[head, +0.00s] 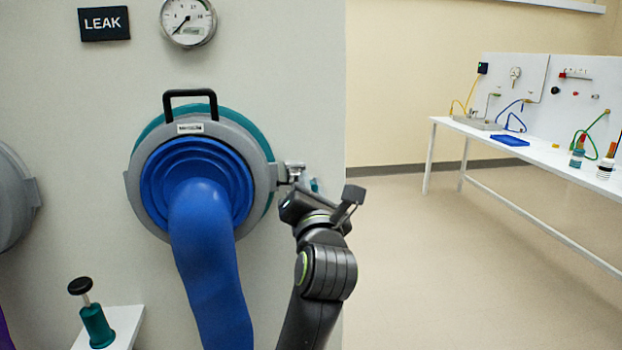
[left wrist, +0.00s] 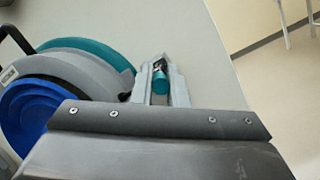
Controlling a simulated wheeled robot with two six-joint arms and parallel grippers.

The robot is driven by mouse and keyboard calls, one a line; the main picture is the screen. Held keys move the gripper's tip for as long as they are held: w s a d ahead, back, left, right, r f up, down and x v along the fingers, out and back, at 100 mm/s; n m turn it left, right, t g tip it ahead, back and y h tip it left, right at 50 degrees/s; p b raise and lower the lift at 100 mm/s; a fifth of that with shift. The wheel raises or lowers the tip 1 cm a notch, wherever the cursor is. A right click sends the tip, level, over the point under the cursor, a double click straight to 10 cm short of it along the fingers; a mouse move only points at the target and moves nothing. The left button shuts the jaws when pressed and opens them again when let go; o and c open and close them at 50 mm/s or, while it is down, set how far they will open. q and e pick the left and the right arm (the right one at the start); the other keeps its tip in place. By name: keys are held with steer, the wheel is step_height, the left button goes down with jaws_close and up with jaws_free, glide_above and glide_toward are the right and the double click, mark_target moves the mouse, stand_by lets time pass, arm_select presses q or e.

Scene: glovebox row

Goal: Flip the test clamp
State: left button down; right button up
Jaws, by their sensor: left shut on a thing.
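The test clamp (head: 294,172) is a small metal fitting on the wall at the right edge of the round glove port (head: 262,150). A blue glove sleeve (head: 208,255) hangs from the port. My right gripper is not in view.
A gauge (head: 188,20) and a LEAK sign (head: 104,24) are above the port. A teal plunger with a black knob (head: 95,322) stands on a white shelf (head: 128,318) at lower left. Another port (head: 15,200) is at far left. A white bench (head: 530,150) stands right, across clear floor.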

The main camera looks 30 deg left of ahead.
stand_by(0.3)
arm_select(q)
steer(key=c, duration=1.4)
jaws_free()
steer(key=shift+c, duration=0.2)
steer(key=shift+f, duration=0.1)
